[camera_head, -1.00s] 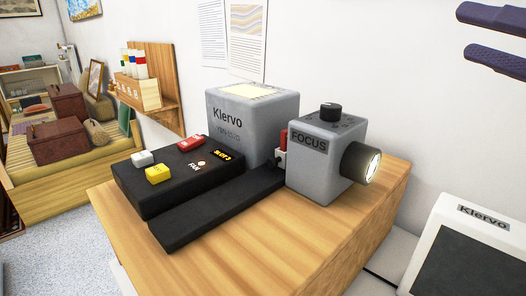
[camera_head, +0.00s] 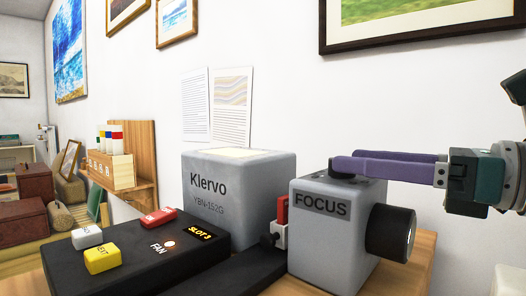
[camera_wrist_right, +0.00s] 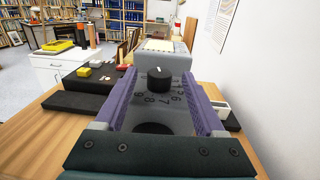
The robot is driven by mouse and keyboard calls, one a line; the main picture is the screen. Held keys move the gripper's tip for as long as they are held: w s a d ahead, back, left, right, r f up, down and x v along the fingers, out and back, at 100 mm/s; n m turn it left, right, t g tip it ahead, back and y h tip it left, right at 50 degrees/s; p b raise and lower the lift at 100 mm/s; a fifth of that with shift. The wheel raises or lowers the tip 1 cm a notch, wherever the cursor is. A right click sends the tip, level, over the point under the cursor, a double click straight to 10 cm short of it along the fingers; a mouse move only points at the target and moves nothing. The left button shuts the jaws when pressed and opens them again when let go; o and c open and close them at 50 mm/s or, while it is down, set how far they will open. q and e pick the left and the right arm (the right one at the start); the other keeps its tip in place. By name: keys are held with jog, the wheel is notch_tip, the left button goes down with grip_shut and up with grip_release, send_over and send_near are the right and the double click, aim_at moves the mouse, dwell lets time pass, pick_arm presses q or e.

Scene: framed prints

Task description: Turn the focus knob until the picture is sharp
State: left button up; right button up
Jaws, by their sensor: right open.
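The grey projector head labelled FOCUS (camera_head: 320,235) stands on the wooden bench, its black lens (camera_head: 392,233) pointing right. The black focus knob (camera_wrist_right: 159,79) sits on its top, beside a ring of printed numbers, with a pale mark on its upper face. My right gripper (camera_head: 345,166) is open, its purple fingers level at knob height. In the right wrist view its fingers (camera_wrist_right: 158,82) lie on either side of the knob, with gaps showing. The projected picture is not in view. My left gripper is not in view.
A grey Klervo box (camera_head: 238,195) stands left of the head, behind a black control panel (camera_head: 150,255) with red, white and yellow buttons. A small red-topped part (camera_head: 281,212) is beside the head. A white device (camera_head: 510,282) is at lower right.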

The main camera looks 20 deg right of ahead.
jog(key=shift+p+x, duration=0.4)
jog(key=shift+x, duration=1.2)
grip_shut()
